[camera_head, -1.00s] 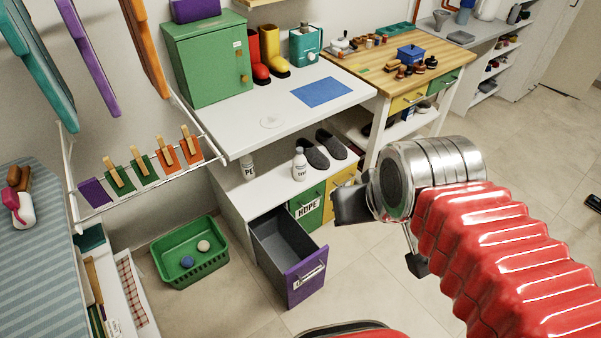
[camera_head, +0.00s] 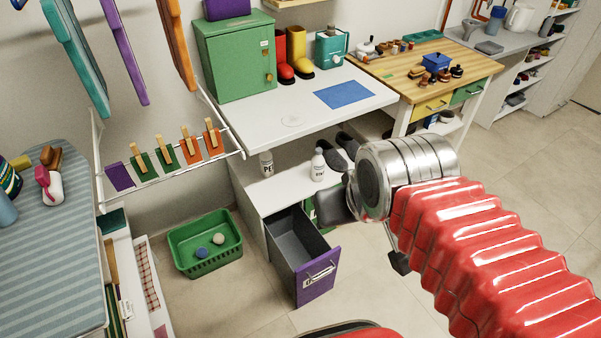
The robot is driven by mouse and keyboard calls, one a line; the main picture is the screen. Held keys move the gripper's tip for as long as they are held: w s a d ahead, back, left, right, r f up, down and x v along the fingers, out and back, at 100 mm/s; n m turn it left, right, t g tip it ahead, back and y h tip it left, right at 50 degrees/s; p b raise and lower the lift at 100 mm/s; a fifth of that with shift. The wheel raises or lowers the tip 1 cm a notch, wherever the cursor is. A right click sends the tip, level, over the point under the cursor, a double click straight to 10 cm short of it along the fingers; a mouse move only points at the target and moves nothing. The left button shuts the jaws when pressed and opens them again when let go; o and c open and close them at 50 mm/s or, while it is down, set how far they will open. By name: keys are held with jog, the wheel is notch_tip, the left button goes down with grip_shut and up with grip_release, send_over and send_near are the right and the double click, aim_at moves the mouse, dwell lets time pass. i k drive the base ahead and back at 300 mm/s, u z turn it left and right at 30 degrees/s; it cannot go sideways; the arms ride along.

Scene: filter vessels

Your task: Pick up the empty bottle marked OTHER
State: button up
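Two white bottles stand upright on the lower white shelf, under the white table top. The left bottle (camera_head: 266,164) is marked PE. The right bottle (camera_head: 318,165) has a label too small to read, so I cannot tell if it says OTHER. My gripper (camera_head: 366,234) is in front of the shelf, below and right of the right bottle in the picture. Its two dark fingers are apart and nothing shows between them. It does not appear to touch either bottle.
A grey drawer with a purple front (camera_head: 319,276) is pulled out below the shelf. Dark shoes (camera_head: 338,155) lie right of the bottles. A green basket (camera_head: 204,247) with two balls stands on the floor left. Clips hang on a white rack (camera_head: 172,177). Floor right is free.

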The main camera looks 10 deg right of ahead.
aim_at(318, 160)
jog(key=u, duration=4.25)
jog(key=k, duration=1.25)
jog(key=u, duration=0.05)
